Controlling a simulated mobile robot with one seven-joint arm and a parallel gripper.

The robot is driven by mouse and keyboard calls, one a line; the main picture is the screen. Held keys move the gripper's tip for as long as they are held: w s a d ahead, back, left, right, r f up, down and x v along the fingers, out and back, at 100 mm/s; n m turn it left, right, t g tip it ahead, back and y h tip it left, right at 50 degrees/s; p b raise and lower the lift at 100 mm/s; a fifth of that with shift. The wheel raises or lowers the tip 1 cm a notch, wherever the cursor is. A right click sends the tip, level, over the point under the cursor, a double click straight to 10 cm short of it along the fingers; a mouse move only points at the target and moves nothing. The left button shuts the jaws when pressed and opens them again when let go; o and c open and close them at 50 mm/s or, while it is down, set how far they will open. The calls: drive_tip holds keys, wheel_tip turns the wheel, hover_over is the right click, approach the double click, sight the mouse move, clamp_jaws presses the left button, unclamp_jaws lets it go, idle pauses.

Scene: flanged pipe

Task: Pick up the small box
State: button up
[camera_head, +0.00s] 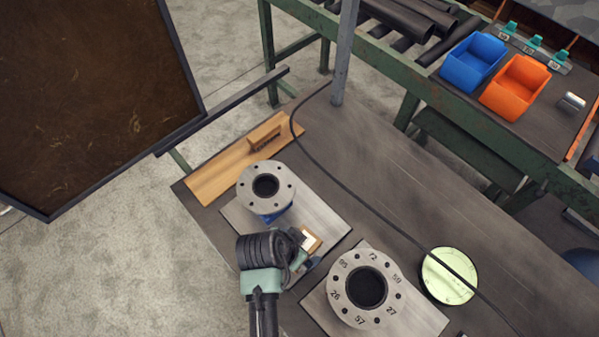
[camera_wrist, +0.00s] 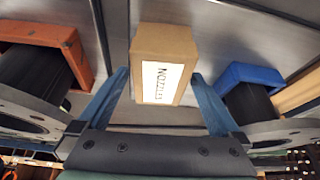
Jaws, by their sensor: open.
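The small box (camera_wrist: 163,60) is brown cardboard with a white label reading "NOZZLES". In the wrist view it lies between the two blue fingers of my gripper (camera_wrist: 160,95), with a visible gap on each side. In the head view the box (camera_head: 312,240) shows only partly, on a grey metal plate, beside my gripper (camera_head: 303,257). My wrist hides part of it. My gripper is open, and I cannot tell that either finger touches the box.
A flanged pipe (camera_head: 267,187) on a blue support stands behind my wrist. A larger numbered flange (camera_head: 366,288) stands close to the right. A green-white disc (camera_head: 449,276), a wooden board (camera_head: 230,170) and a black cable (camera_head: 365,202) lie on the table.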

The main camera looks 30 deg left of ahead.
drive_tip(key=shift+f, duration=0.2)
idle(0.4)
clamp_jaws()
idle(0.4)
